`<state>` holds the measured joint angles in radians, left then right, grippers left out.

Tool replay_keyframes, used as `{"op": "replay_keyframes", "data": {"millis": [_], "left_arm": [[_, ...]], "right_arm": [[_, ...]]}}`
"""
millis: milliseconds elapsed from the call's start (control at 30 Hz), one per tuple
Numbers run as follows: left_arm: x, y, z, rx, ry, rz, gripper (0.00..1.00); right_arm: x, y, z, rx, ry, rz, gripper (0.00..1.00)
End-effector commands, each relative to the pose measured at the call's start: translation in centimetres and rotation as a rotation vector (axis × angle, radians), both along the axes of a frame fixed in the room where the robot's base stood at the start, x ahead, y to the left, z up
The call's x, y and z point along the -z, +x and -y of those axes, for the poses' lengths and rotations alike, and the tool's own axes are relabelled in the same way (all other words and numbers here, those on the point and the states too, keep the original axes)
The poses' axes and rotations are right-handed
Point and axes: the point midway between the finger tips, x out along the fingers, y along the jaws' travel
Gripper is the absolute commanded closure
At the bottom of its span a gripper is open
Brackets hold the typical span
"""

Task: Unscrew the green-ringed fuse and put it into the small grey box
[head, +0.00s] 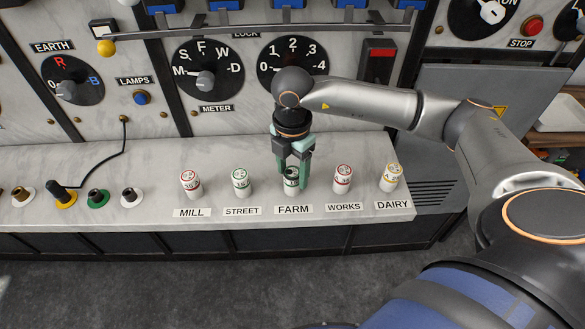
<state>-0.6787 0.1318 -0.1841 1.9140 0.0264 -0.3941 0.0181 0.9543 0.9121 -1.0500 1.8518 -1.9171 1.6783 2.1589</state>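Several white fuses stand upright in a row on the pale marble ledge (340,206). The STREET fuse (240,183) has green markings. The MILL fuse (190,183) and WORKS fuse (343,179) have red ones, the DAIRY fuse (390,178) yellow. My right gripper (292,180) points down over the FARM fuse (291,183), its greenish fingers on either side of it. This fuse has dark, greenish markings; its ring is partly hidden by the fingers. I cannot tell if the fingers press on it. My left gripper is out of view. I cannot clearly make out a small grey box.
A pale tray (561,113) sits on a shelf at the right edge. At the left of the ledge are several coloured sockets and a black-corded plug (62,192). Dial panels rise behind the ledge. The ledge in front of the fuses holds only name labels.

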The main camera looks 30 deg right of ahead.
Motion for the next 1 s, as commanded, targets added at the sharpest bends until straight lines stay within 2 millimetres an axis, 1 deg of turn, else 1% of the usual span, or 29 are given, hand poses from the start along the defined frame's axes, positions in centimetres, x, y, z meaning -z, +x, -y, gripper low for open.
{"op": "replay_keyframes", "data": {"millis": [33,67,533,633,667,1000], "left_arm": [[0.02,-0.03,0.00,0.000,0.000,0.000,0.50],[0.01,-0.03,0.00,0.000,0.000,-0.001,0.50],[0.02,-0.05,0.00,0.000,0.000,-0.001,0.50],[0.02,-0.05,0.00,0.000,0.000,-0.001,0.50],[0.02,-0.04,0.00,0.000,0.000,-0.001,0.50],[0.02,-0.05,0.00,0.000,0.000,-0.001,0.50]], "right_arm": [[-0.02,0.01,-0.02,0.000,0.000,0.000,0.43],[-0.02,0.01,-0.02,0.000,0.000,0.000,0.46],[-0.04,0.01,-0.03,0.000,0.001,0.001,0.99],[-0.04,0.01,-0.03,0.000,0.001,0.001,1.00],[-0.04,0.01,-0.03,0.000,0.001,0.001,0.59],[-0.05,0.01,-0.02,0.000,0.001,0.001,0.97]]}}
